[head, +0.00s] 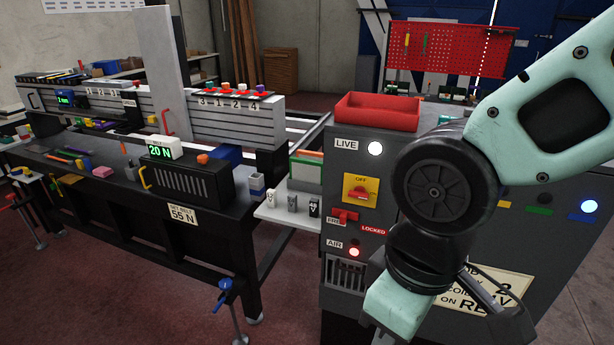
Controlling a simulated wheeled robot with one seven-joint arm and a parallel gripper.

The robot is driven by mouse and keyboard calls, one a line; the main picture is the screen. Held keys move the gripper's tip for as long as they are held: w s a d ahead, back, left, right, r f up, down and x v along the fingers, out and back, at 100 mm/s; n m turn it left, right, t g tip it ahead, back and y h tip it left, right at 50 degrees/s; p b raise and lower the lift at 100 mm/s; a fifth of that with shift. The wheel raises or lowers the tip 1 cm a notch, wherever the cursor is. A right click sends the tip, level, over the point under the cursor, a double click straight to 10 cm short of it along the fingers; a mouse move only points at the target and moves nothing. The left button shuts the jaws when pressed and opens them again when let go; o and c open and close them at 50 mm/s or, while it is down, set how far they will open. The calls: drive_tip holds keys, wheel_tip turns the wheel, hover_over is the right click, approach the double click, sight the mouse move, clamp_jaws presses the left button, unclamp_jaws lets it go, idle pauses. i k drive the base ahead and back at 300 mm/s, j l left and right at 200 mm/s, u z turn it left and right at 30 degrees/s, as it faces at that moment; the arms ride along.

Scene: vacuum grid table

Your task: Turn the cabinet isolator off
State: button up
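The grey cabinet (335,260) stands right of centre. On its front, the isolator is a yellow plate (370,185) marked OFF at the top, with a red handle (357,194) that looks roughly sideways, not pointing up at OFF. Above it, beside a LIVE label (346,144), a lamp (375,148) glows white. My gripper's fingers do not show; the arm's lower end runs down to the bottom edge. The middle of the cabinet front is hidden behind my arm.
Below the isolator are a red valve handle (345,215), a LOCKED tag (373,229) and a red-lit AIR lamp (354,252). A red tray (378,112) sits on top of the cabinet. A black workbench (120,185) stands left. Floor shows between bench and cabinet.

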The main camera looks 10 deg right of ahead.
sight(359, 193)
drive_tip(key=i+l+u, duration=0.1)
drive_tip(key=l+u, duration=0.65)
drive_tip(key=i+l, duration=0.05)
drive_tip(key=l, duration=0.05)
